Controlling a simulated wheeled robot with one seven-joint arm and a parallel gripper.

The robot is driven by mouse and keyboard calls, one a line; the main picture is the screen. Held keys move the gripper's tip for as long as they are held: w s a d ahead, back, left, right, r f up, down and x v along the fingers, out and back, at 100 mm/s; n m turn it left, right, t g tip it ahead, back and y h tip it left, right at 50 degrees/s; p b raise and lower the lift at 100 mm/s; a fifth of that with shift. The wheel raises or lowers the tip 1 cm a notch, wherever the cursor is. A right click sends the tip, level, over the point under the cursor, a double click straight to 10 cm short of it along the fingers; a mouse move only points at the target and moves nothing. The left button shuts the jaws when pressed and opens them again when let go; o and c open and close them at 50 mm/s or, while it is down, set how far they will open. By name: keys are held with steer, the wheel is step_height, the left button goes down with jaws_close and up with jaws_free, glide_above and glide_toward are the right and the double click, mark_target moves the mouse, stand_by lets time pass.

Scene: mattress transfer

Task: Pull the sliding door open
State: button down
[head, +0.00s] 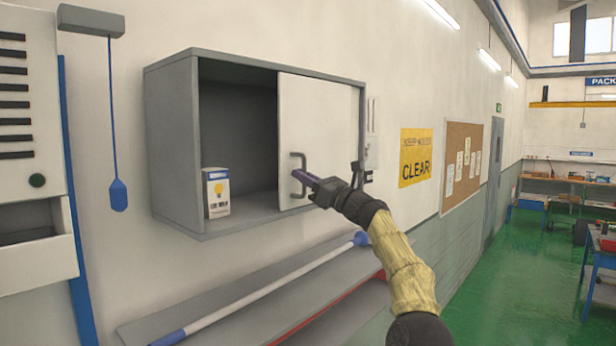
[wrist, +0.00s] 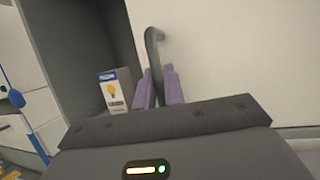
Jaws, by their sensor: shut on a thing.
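The white sliding door (head: 325,130) covers the right part of a grey wall cabinet (head: 172,150). The cabinet's left part is open and shows its dark inside. A dark bar handle (head: 298,162) stands on the door near its left edge; it also shows in the wrist view (wrist: 152,50). My gripper (head: 304,178) reaches in from the right and is shut on the handle. Its purple fingers (wrist: 158,88) sit on either side of the handle's lower part in the wrist view.
A small box with a light-bulb picture (head: 217,192) stands in the cabinet's open left part. Below is a grey shelf (head: 225,298) with a white, blue-ended pole (head: 270,288) lying on it. A blue pull cord (head: 117,190) hangs at the left.

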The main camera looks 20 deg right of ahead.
steer(key=shift+w+d, duration=0.15)
steer(key=shift+d, duration=0.05)
stand_by(0.3)
steer(key=c, duration=1.5)
jaws_free()
steer(key=b+v, duration=1.3)
steer(key=v, duration=0.4)
steer(key=shift+f, duration=0.2)
steer(key=shift+d, duration=0.15)
